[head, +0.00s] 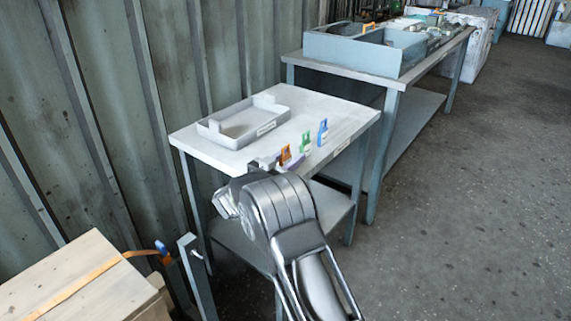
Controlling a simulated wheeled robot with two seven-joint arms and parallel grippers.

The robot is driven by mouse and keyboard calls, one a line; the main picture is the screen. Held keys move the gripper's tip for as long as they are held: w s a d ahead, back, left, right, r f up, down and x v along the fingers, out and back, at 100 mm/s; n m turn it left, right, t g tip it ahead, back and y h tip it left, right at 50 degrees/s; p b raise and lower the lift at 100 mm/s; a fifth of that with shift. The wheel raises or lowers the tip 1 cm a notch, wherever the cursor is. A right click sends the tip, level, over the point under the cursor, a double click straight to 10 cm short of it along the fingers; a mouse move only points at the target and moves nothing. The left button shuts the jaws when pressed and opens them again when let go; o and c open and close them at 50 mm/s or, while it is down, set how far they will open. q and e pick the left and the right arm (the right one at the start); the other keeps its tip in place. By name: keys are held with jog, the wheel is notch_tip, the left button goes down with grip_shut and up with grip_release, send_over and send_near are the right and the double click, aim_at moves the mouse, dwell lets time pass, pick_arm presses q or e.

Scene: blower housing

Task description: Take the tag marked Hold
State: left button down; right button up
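Several small coloured tags stand in a row along the front right edge of the small white table: an orange one (285,155), a green one (306,141) and a blue one (323,132). A bit of purple (293,166) shows beside the orange tag, partly hidden by my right arm. I cannot read which tag says Hold. My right gripper (267,163) is at the table's front edge, just left of the orange tag. My wrist hides much of it, so its opening and any contact are unclear. My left gripper is not in view.
The white table (195,137) also bears a grey tray (243,121) with a label. A longer bench (430,62) with a blue-grey bin (350,52) stands behind. A wooden crate (75,280) with an orange strap is at lower left. The floor at right is clear.

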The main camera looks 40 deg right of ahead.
jog(key=shift+w+d, duration=0.15)
jog(key=shift+d, duration=0.15)
dwell(0.4)
grip_shut()
dwell(0.4)
